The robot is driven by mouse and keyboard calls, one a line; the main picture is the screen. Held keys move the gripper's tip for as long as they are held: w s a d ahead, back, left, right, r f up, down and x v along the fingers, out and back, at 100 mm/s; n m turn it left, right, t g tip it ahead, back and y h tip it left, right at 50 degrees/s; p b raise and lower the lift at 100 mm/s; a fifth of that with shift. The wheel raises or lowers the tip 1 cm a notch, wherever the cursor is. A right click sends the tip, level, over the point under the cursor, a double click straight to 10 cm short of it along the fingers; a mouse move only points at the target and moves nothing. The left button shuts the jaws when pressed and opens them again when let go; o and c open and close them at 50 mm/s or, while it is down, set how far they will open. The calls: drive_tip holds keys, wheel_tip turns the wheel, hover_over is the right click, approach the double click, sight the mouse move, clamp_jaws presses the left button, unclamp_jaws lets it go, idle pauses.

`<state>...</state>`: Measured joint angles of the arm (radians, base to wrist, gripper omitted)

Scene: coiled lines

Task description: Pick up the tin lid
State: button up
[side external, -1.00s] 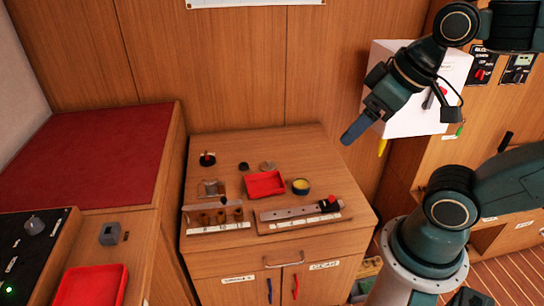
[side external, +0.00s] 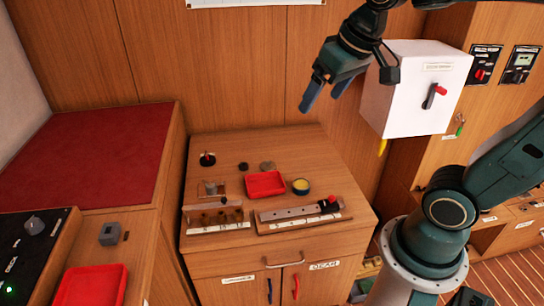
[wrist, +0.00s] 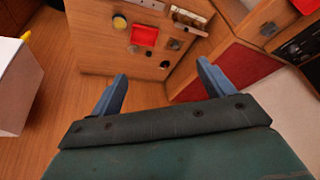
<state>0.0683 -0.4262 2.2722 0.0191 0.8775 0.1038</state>
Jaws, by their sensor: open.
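A small flat grey disc that looks like the tin lid (side external: 267,166) lies on the wooden cabinet top, behind the red tray (side external: 265,184). The round tin with yellow contents (side external: 301,187) stands to the right of the tray. In the wrist view the lid (wrist: 133,49) is small, near the red tray (wrist: 144,36) and the yellow tin (wrist: 119,22). My gripper (side external: 323,96) is open and empty, high above and behind the cabinet top. Its two blue fingers also show wide apart in the wrist view (wrist: 162,72).
A small black round piece (side external: 243,166) lies left of the lid, and a black knobbed item (side external: 207,159) farther left. A wooden rack (side external: 216,218) and a grey rail (side external: 300,213) line the front. A white wall box (side external: 415,95) stands close right of my gripper.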

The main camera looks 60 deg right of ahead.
drive_tip(key=w+d+f+m+g, duration=0.1)
drive_tip(key=w+d+f+m, duration=0.2)
drive_tip(key=w, duration=0.8)
drive_tip(key=m+g, duration=0.3)
drive_tip(key=m, duration=0.3)
hover_over(268, 162)
drive_tip(key=shift+h, duration=0.3)
drive_tip(key=shift+f, duration=17.5)
drive_tip(key=shift+f, duration=2.6)
